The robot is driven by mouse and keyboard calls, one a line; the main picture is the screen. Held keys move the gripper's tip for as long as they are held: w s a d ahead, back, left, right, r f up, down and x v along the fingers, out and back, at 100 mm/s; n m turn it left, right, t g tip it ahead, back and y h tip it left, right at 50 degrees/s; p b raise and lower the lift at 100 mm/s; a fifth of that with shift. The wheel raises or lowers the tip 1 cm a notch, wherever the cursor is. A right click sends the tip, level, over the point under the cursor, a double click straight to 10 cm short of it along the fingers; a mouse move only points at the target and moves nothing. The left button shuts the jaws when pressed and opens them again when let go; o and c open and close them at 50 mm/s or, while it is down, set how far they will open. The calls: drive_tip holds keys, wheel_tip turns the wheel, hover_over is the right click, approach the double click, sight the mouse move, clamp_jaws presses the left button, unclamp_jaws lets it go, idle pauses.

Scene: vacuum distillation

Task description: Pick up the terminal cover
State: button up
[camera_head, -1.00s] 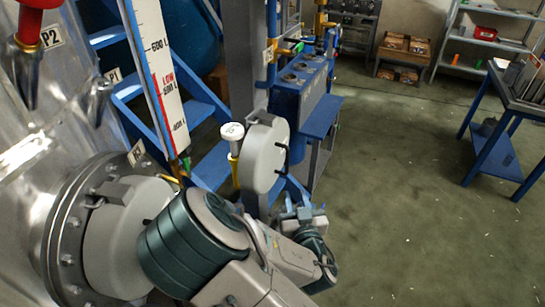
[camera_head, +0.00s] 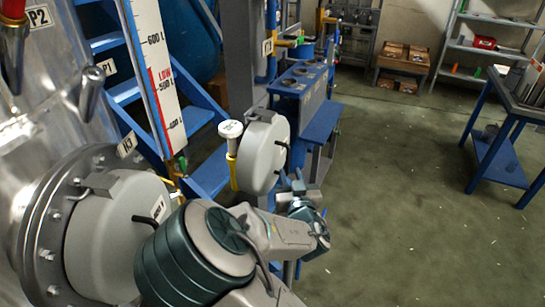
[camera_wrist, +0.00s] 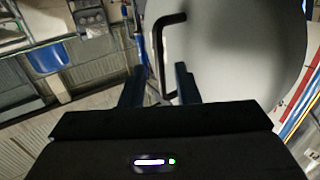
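A round grey cover (camera_head: 262,158) with a black bar handle (camera_head: 283,146) sits upright on the blue-grey frame, left of centre in the head view. It is probably the terminal cover. In the wrist view the grey cover (camera_wrist: 235,50) fills the upper right, with its black U-shaped handle (camera_wrist: 159,50) on its left part. My gripper (camera_wrist: 159,82) is open there, its two dark fingers either side of the handle's lower end; contact cannot be told. In the head view my gripper (camera_head: 298,185) is just below and right of the cover, partly hidden by my arm.
A steel vessel with a large grey flange lid (camera_head: 105,245) stands close on the left. A white-capped yellow part (camera_head: 232,145) is beside the cover. A blue bench (camera_head: 305,85) stands behind. The green floor (camera_head: 410,180) on the right is clear up to a table (camera_head: 500,160).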

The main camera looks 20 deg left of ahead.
sight(288, 165)
drive_tip(key=shift+p+x, duration=0.75)
drive_tip(key=shift+x, duration=1.95)
drive_tip(key=shift+r, duration=0.1)
clamp_jaws()
